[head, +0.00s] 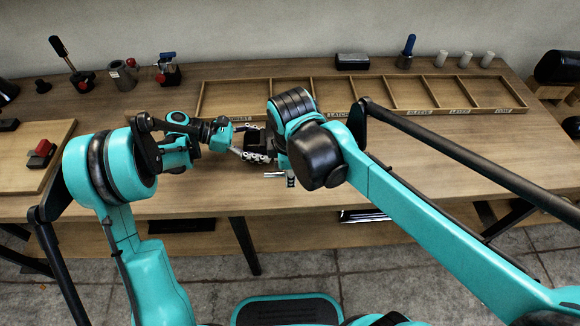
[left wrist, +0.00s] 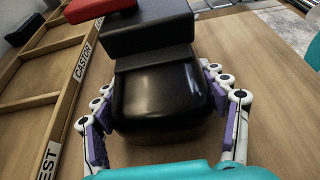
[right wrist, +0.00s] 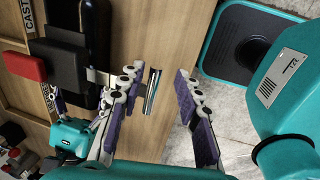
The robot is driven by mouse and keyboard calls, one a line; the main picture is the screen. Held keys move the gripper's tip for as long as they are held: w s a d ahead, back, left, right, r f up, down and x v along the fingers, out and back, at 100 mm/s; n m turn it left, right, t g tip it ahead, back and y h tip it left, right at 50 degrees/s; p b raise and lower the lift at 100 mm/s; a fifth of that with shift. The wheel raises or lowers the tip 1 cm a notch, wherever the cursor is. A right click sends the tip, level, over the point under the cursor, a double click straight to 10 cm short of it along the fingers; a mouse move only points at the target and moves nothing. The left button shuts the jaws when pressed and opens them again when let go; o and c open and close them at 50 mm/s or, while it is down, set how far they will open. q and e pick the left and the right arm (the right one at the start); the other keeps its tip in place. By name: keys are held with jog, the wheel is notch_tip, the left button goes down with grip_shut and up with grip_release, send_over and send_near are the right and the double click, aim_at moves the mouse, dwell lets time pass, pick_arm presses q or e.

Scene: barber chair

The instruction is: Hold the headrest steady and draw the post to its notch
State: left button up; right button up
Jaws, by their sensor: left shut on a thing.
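The black headrest (left wrist: 160,88) sits between the two fingers of my left gripper (left wrist: 158,95), which is shut on its sides. In the head view the headrest (head: 257,141) is partly hidden by my arms. A shiny metal post (right wrist: 152,92) sticks out near the headrest. My right gripper (right wrist: 156,88) is open, with one finger on each side of the post and a visible gap on the right side. The post also shows in the head view (head: 274,175) beside my right gripper. The notch cannot be made out.
A wooden divided tray (head: 385,92) with labels lies along the back of the table (head: 440,150). A red block (left wrist: 98,9) shows beyond the headrest. The right table area is clear.

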notch_tip(320, 180, up, 12)
jog(key=s, duration=0.2)
jog(key=shift+s+f, duration=0.15)
pick_arm(q)
jog(key=o, duration=2)
jog(key=shift+c, duration=0.2)
